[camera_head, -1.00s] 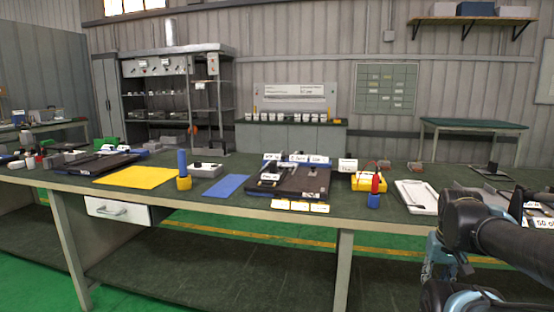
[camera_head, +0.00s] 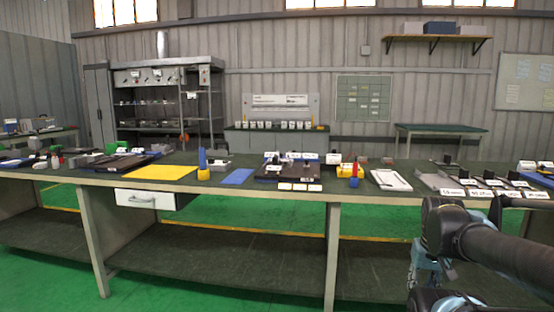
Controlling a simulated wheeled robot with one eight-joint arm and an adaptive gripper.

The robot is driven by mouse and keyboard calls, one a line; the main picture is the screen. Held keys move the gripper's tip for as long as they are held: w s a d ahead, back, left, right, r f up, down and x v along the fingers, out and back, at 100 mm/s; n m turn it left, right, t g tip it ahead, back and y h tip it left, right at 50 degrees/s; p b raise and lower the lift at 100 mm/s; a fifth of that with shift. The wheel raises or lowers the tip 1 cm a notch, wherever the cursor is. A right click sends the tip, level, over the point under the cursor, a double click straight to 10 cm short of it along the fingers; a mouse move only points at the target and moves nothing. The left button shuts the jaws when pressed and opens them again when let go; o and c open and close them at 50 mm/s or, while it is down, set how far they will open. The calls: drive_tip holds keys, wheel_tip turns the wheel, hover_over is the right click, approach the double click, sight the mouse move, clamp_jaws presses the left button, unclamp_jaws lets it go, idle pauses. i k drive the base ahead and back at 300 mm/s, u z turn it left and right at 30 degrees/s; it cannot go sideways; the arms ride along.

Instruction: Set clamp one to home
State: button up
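A black fixture board (camera_head: 270,178) lies on the long workbench near the middle of the view. It carries small dark parts and several white label cards, too small to read. Which part is clamp one, and how it is set, I cannot tell at this distance. My arm shows at the lower right, in front of the bench, with dark and light blue links. The fingers of my gripper are not visible. My arm is clear of the fixture board.
The green-topped bench (camera_head: 215,190) spans the view. Left of the board are a blue mat (camera_head: 237,176), a yellow mat (camera_head: 152,172) and a blue-yellow upright tool (camera_head: 203,166). Right are a red-handled tool (camera_head: 354,174), a clipboard (camera_head: 390,180) and labelled grey trays (camera_head: 436,181).

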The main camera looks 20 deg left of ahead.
sight(280, 157)
drive_tip(key=k, duration=0.3)
drive_tip(key=u, duration=0.85)
drive_tip(key=i, duration=0.7)
